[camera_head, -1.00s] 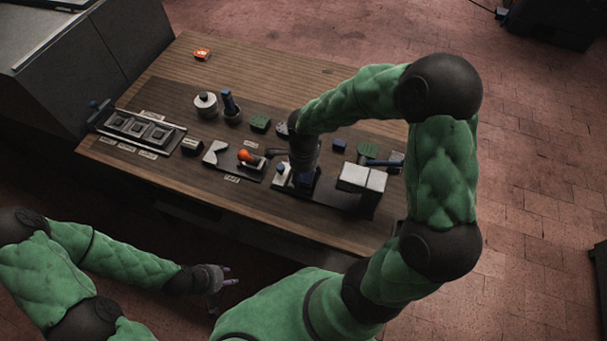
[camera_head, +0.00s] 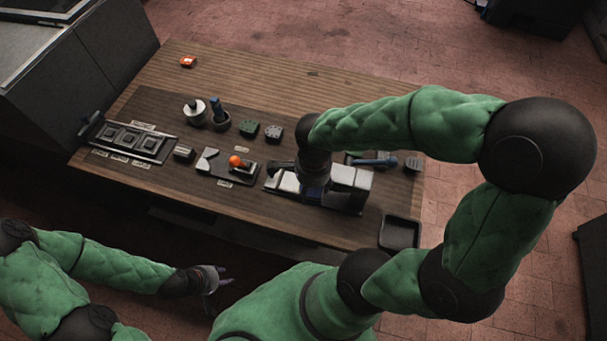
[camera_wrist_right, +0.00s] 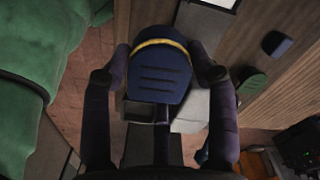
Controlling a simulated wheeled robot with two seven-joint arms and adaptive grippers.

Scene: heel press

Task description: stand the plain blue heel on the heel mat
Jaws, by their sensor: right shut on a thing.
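My right gripper (camera_wrist_right: 160,78) is shut on a dark blue heel (camera_wrist_right: 161,85) with a yellow edge and three grooves. One finger lies on each side of it. In the head view this gripper (camera_head: 315,185) is over the press area at the table's front, and my wrist mostly hides the heel. A second dark blue piece (camera_wrist_right: 276,43) and a green piece (camera_wrist_right: 250,85) lie on the table in the wrist view. I cannot tell which surface is the heel mat. My left gripper (camera_head: 221,276) is open and empty, off the table's front edge.
A light block on the press (camera_head: 351,178) stands right of my right wrist. A black tray (camera_head: 400,232) sits at the front right corner. An orange-knobbed lever (camera_head: 235,161), a green dotted piece (camera_head: 249,128) and a grey one (camera_head: 274,132) lie left. The table's back (camera_head: 290,75) is mostly clear.

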